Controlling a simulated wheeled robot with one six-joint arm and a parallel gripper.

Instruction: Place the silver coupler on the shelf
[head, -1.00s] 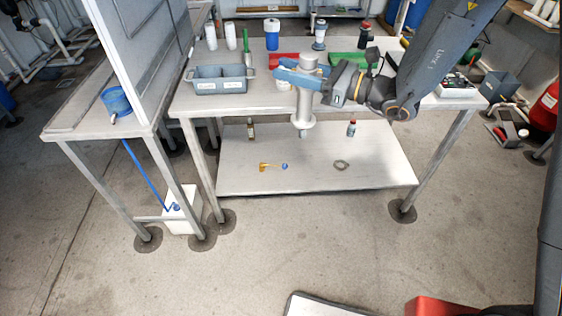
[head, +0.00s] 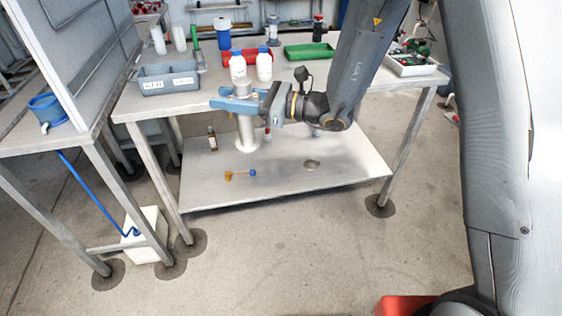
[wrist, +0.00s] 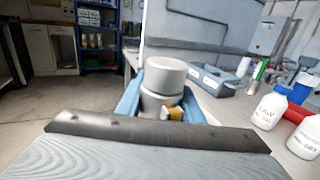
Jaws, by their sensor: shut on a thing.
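The silver coupler (head: 246,132) is a pale, upright flanged cylinder in front of the table, its lower end overlapping the shelf in the head view. My gripper (head: 240,103) has its blue fingers shut on the coupler's upper part. In the wrist view, the coupler's rounded top (wrist: 165,75) stands between the blue fingers, with a small yellow patch on its side. The pale lower shelf (head: 345,180) lies under the table. I cannot tell whether the coupler touches anything below.
On the shelf are a brown bottle (head: 212,139), a yellow piece with a blue ball (head: 240,175) and a ring (head: 312,164). The tabletop (head: 205,101) above holds a grey-blue bin (head: 169,82), white bottles (head: 264,66) and trays. The shelf's front right is clear.

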